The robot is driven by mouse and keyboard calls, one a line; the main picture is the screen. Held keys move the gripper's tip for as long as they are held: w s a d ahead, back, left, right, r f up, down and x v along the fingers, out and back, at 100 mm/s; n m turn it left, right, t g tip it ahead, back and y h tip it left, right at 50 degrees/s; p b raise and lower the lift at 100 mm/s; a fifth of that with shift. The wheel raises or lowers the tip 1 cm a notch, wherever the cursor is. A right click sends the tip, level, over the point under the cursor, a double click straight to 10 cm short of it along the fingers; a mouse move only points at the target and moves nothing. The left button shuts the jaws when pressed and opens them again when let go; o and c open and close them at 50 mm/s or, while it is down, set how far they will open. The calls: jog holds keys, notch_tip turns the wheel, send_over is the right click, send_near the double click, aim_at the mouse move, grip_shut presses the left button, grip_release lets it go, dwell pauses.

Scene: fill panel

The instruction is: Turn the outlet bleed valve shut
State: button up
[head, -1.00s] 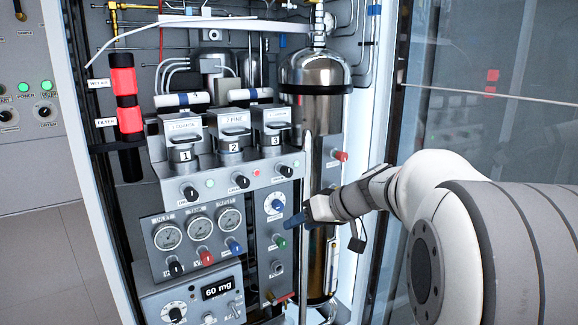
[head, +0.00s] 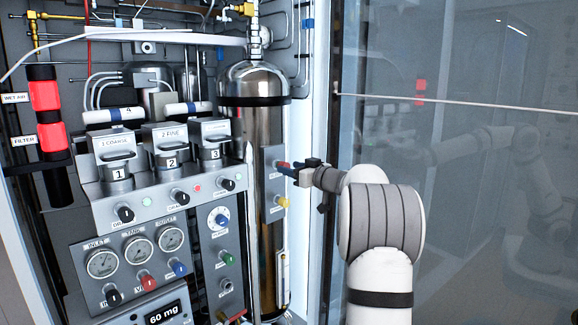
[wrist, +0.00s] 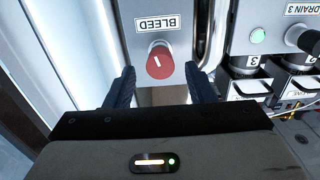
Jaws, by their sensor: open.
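The bleed valve is a red round knob (wrist: 160,62) with a short white mark, on a grey plate (wrist: 135,12) labelled BLEED, which appears upside down in the wrist view. In the head view the red knob (head: 283,164) sits on the small plate beside the tall steel cylinder. My gripper (wrist: 162,82) is open, with one dark blue finger on each side of the knob in the wrist view. In the head view my gripper (head: 291,172) is right at the knob, partly overlapping it. I cannot tell whether the fingers touch it.
A yellow knob (head: 284,202) sits just below on the same plate. The steel cylinder (head: 245,130) stands left of my gripper. A glass door (head: 440,60) is on the right. Panels with gauges (head: 136,246) and several knobs fill the left side.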

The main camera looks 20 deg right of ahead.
jog(key=shift+w+a, duration=0.2)
jog(key=shift+w, duration=0.35)
jog(key=shift+a, duration=0.1)
jog(key=c, duration=1)
jog(key=shift+f+b, duration=0.1)
jog(key=shift+b, duration=0.2)
